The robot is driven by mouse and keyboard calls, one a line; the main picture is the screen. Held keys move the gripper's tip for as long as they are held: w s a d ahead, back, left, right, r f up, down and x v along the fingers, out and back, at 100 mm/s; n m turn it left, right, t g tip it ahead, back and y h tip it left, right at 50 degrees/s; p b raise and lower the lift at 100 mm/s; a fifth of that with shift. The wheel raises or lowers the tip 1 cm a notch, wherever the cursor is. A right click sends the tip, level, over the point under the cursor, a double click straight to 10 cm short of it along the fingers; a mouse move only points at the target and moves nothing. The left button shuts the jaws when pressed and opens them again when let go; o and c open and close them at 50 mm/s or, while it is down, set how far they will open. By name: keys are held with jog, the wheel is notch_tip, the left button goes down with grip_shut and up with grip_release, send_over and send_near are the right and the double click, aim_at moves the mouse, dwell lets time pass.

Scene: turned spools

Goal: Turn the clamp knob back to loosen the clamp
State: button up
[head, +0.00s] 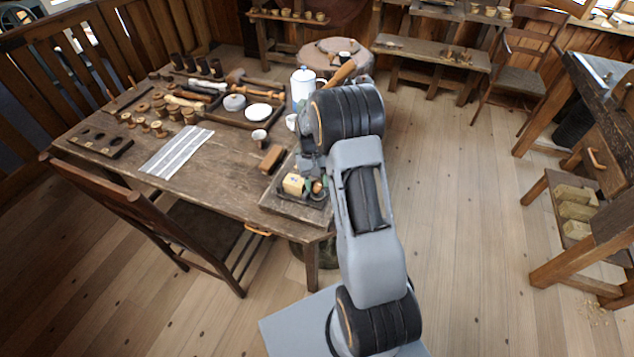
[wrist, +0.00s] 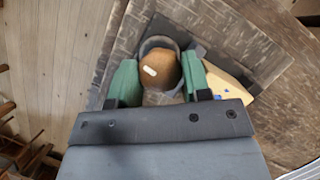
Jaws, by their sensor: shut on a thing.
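The clamp knob (wrist: 161,66) is a rounded brown knob with a short pale mark, seen from above in the wrist view. My gripper (wrist: 160,80) has its two green pads on either side of the knob and is shut on it. A dark grey curved part of the clamp (wrist: 153,42) shows behind the knob. A pale yellow block (wrist: 228,82) lies just right of the right pad. In the head view the yellow block (head: 293,184) and the knob (head: 317,187) are at the table's near right corner, where my arm partly hides the clamp.
The wooden table (head: 222,192) holds a striped cloth (head: 177,152), a brown block (head: 271,158), a small cup (head: 259,138) and a white-and-blue pot (head: 302,88). Several turned pieces stand at the back left. A chair (head: 160,215) is at the near side.

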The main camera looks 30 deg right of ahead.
jog(key=shift+w+r, duration=0.1)
dwell(0.4)
jog(key=o, duration=0.6)
jog(key=shift+o, duration=0.2)
jog(key=a+v, duration=0.1)
jog(key=v, duration=1.2)
jog(key=shift+d+r+b, duration=0.3)
jog(key=shift+d+r, duration=0.1)
jog(key=shift+d, duration=0.05)
